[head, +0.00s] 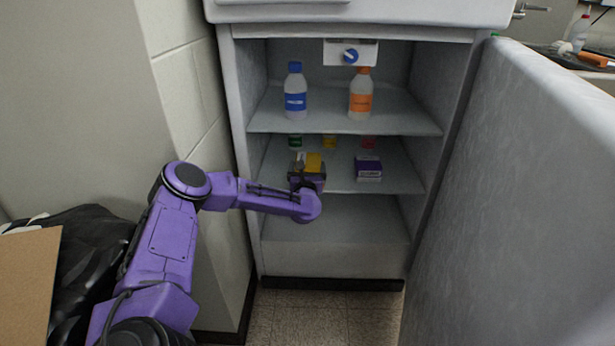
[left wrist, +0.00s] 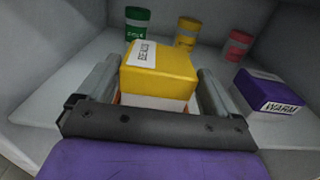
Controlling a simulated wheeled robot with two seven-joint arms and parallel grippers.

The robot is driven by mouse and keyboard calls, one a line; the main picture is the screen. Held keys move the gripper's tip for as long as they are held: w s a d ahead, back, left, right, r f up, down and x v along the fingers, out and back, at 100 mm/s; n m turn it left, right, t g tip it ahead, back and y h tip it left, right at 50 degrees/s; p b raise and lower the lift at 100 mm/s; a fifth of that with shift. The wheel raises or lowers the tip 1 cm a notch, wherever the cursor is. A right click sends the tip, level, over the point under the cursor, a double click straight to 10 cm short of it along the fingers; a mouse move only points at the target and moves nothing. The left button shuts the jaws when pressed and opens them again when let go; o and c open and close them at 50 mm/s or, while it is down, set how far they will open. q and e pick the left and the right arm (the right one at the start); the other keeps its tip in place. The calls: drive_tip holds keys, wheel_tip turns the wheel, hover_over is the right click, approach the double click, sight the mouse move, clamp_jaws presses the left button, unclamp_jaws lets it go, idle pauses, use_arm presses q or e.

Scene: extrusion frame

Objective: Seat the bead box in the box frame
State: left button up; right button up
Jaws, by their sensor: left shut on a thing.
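The bead box is yellow with a white label reading BEADS and a white lower part. It shows in the left wrist view (left wrist: 160,68) and in the head view (head: 314,160), at the middle shelf of the open fridge. My left gripper (head: 308,168) is shut on it, with one finger along each side in the left wrist view (left wrist: 156,84). A thin orange edge shows low beside the box, but I cannot tell if it is the box frame. The box's underside is hidden. My right gripper is not in view.
A purple and white box (head: 368,168) labelled WARM stands right of the bead box. Green (head: 295,141), yellow (head: 329,141) and red (head: 369,142) containers stand behind. Two bottles stand on the upper shelf (head: 330,118). The open door (head: 510,200) bounds the right side.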

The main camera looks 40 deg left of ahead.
use_arm(q)
drive_tip(key=shift+f, duration=0.9)
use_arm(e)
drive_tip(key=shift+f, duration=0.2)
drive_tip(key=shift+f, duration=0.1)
